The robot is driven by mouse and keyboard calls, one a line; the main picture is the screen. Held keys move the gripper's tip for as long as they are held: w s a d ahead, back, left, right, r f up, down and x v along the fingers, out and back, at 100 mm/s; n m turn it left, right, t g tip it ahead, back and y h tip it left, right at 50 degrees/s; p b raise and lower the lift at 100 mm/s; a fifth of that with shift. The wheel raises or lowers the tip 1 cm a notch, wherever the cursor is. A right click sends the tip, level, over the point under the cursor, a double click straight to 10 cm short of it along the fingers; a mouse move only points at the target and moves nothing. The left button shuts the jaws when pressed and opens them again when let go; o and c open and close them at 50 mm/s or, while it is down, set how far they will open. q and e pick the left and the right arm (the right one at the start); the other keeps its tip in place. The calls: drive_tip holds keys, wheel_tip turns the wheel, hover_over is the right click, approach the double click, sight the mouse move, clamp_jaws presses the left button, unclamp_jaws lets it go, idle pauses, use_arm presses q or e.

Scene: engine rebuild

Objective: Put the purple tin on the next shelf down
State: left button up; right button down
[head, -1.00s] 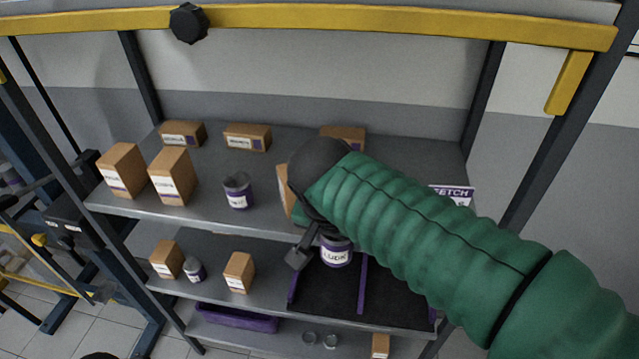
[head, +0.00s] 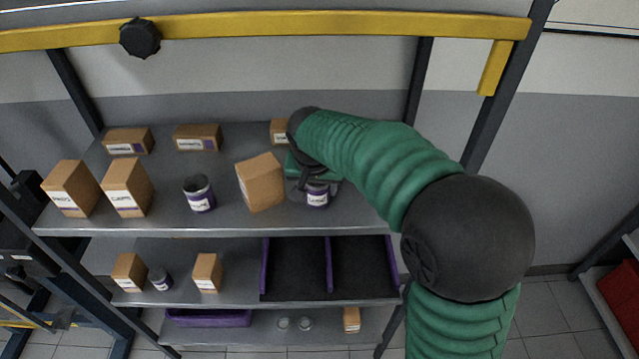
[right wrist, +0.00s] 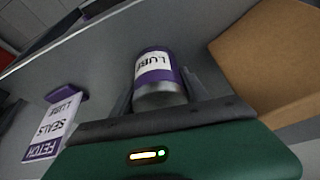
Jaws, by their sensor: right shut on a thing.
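A tin with a purple label (head: 317,194) reading LUBE is in my right gripper (head: 307,182), at the upper shelf (head: 225,222) near its front right part. In the right wrist view the tin (right wrist: 158,78) sits between the fingers (right wrist: 163,95), which are shut on it. I cannot tell whether its base touches the shelf. The lower shelf (head: 220,292) is below, with a black, purple-edged two-compartment tray (head: 328,265) on its right half. Both compartments look empty. My left gripper is not in view.
A carton (head: 260,182) stands turned just left of the gripper. Another tin (head: 198,193) and several cartons stand farther left. A small tin (head: 160,279) and cartons (head: 207,272) occupy the lower shelf's left. A FETCH sign (right wrist: 52,125) shows in the wrist view.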

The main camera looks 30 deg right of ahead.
drive_tip(key=shift+a, duration=0.2)
drive_tip(key=shift+d+f, duration=0.2)
drive_tip(key=shift+d, duration=0.05)
drive_tip(key=c, duration=0.9)
unclamp_jaws()
drive_tip(key=shift+s+d, duration=0.1)
drive_tip(key=shift+d, duration=0.25)
drive_tip(key=o, duration=0.3)
drive_tip(key=shift+s+d+f, duration=0.1)
drive_tip(key=shift+d, duration=0.15)
drive_tip(key=shift+o, duration=0.2)
drive_tip(key=shift+a, duration=0.25)
drive_tip(key=shift+r, duration=0.3)
drive_tip(key=v, duration=1.1)
drive_tip(key=shift+r, duration=0.4)
